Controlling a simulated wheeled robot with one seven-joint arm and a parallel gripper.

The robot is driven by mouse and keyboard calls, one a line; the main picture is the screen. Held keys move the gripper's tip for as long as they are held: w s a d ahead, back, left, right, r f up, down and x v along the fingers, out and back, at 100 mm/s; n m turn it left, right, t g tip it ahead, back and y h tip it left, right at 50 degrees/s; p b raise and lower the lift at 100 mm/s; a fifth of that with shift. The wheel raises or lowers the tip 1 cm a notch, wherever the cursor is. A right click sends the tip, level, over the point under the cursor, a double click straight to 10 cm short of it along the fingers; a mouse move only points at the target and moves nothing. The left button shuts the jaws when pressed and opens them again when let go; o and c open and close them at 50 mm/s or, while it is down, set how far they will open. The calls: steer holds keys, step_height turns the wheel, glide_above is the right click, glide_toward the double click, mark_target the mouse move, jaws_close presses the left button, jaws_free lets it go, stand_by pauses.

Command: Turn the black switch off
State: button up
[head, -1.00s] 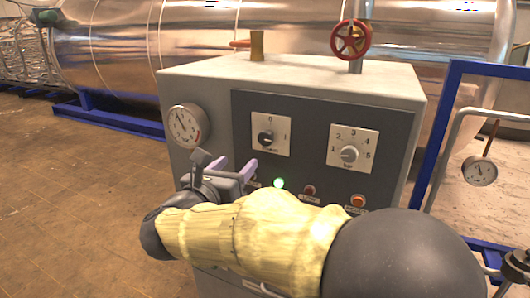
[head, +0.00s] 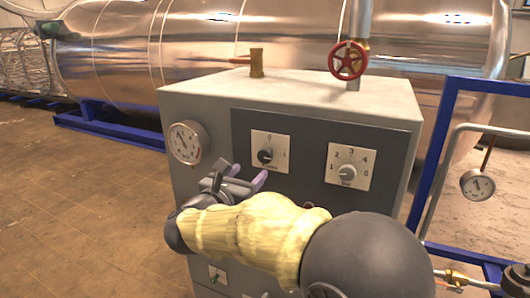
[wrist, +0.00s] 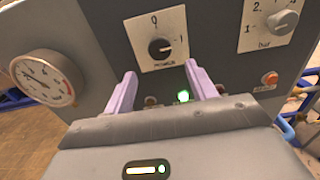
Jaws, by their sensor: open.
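The black switch (head: 265,156) is a round knob on a white plate marked 0 at the top and 1 at the right, on the cabinet's dark front panel. In the wrist view the black switch (wrist: 160,48) has its light mark pointing right, towards 1. My gripper (head: 248,175) is open and empty, with its two purple fingers just below and left of the switch plate in the head view. In the wrist view my gripper (wrist: 162,76) has its fingers spread, one on each side below the switch. The gap in depth to the panel is hard to tell.
A grey selector knob (head: 347,172) sits right of the switch, and a round gauge (head: 187,142) sits left. A lit green lamp (wrist: 183,96) and an orange button (wrist: 270,78) are below. A red valve wheel (head: 348,60) stands above the cabinet (head: 290,90).

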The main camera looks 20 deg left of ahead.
mark_target(264, 158)
steer(key=w+p, duration=0.1)
steer(key=w, duration=0.2)
steer(key=w+p, duration=0.1)
steer(key=w, duration=0.3)
steer(key=w+p, duration=0.1)
steer(key=w, duration=0.2)
steer(key=shift+w+d+p, duration=0.2)
steer(key=shift+d+p, duration=0.15)
steer(key=shift+d, duration=0.05)
steer(key=c, duration=0.9)
